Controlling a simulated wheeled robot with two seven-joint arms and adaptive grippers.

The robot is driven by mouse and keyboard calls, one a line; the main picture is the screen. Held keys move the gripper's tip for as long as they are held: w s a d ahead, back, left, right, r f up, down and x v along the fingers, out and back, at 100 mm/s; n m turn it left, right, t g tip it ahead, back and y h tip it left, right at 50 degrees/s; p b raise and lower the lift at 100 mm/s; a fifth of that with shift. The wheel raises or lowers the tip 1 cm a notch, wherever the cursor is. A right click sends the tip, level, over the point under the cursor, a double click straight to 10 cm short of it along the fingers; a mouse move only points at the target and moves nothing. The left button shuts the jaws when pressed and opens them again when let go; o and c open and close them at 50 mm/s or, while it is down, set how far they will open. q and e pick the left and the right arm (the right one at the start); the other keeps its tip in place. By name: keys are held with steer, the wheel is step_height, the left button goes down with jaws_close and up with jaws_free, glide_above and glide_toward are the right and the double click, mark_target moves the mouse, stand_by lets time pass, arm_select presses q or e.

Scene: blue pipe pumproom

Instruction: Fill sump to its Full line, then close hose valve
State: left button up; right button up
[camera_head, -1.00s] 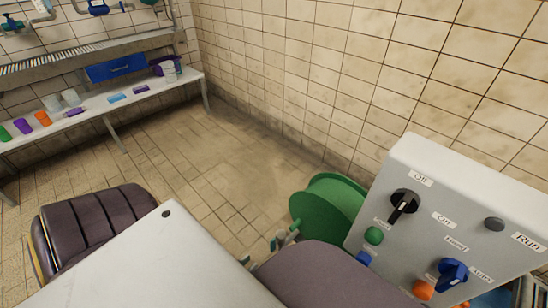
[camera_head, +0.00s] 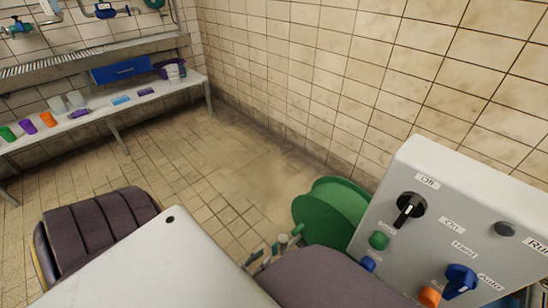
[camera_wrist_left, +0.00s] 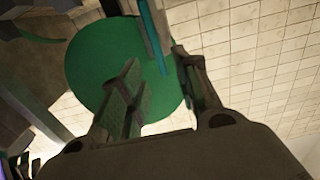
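A green reel-like disc (camera_head: 330,212) stands by the tiled wall, left of the control panel. In the left wrist view a large green disc (camera_wrist_left: 95,70) lies beyond the fingers. My left gripper (camera_head: 276,247) is small and partly covered by my own arm, just left of the reel. In the left wrist view its fingers (camera_wrist_left: 158,72) are apart. A thin teal bar (camera_wrist_left: 155,35) shows between or behind them; I cannot tell whether they touch it or whether it belongs to the hose valve. I cannot make out the sump or its Full line. My right gripper is not in view.
A grey control panel (camera_head: 470,215) with a black Off/On knob (camera_head: 410,207) and a blue knob (camera_head: 461,279) stands at right. A white bench (camera_head: 150,97) with cups and a blue box (camera_head: 120,70) runs along the back left. The floor (camera_head: 215,170) between is clear.

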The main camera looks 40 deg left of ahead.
mark_target(274, 248)
arm_select(q)
steer(key=shift+w+d+b, duration=0.2)
steer(key=shift+w+b, duration=0.2)
steer(key=shift+w, duration=1.4)
steer(key=shift+w+d+b, duration=0.15)
steer(key=shift+w+b, duration=0.2)
steer(key=shift+w, duration=1.4)
jaws_close()
